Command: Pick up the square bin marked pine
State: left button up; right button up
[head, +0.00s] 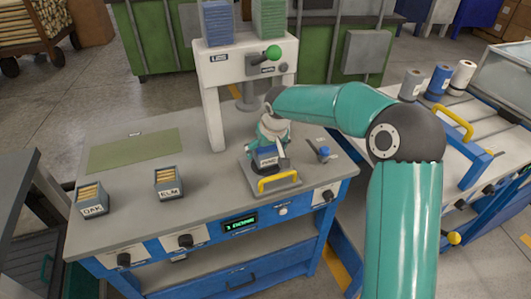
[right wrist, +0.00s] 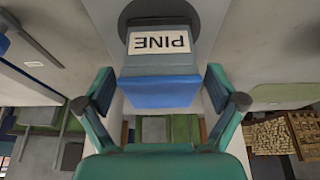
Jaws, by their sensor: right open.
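The square bin marked pine (head: 267,161) is a small grey-blue bin with a white label. It stands on a grey plate with a yellow handle (head: 279,183), under the white-framed machine. In the right wrist view the bin (right wrist: 160,64) is upside down, its PINE label readable and a blue part towards me. My right gripper (head: 271,146) reaches it from behind and above. Its two fingers (right wrist: 160,100) are open, one on each side of the bin, with small gaps visible. In the head view the gripper's fingertips are partly hidden. My left gripper is not in view.
The machine frame (head: 213,110) stands close to my right arm.

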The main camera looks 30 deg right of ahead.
jog(key=shift+x, duration=1.15)
jog(key=c, duration=1.5)
jog(key=shift+r, duration=0.15)
